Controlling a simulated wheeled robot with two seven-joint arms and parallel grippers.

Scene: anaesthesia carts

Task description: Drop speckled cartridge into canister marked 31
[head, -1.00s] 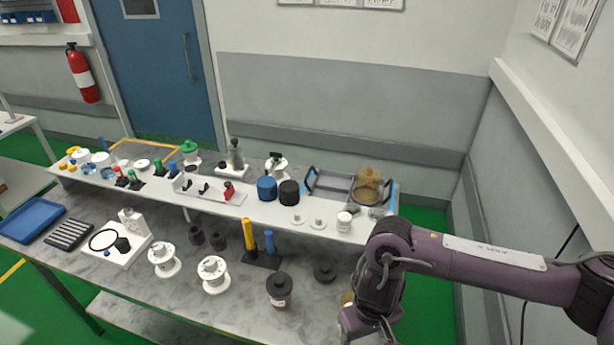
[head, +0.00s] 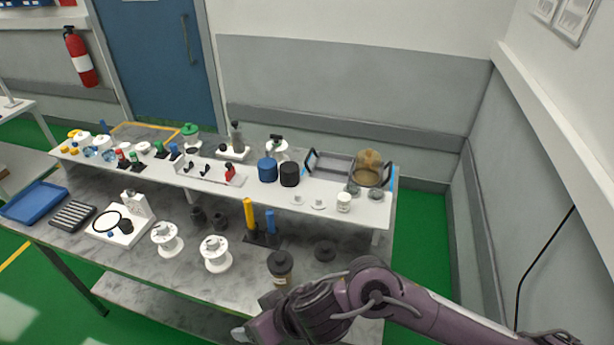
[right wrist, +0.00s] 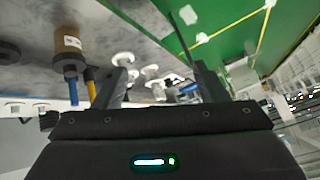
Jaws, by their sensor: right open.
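A dark brown canister (head: 280,266) with a black lid and a pale label stands near the front edge of the bench in the head view. It also shows in the right wrist view (right wrist: 68,45), upside down at the left. The number on its label is too small to read. I cannot pick out a speckled cartridge in either view. My right gripper (right wrist: 160,78) is open, with nothing between its fingers. In the head view my right arm reaches in from the right to the front of the bench, left of the canister's base. My left gripper is not in view.
The raised shelf (head: 245,193) behind holds blue and black cylinders and small white parts.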

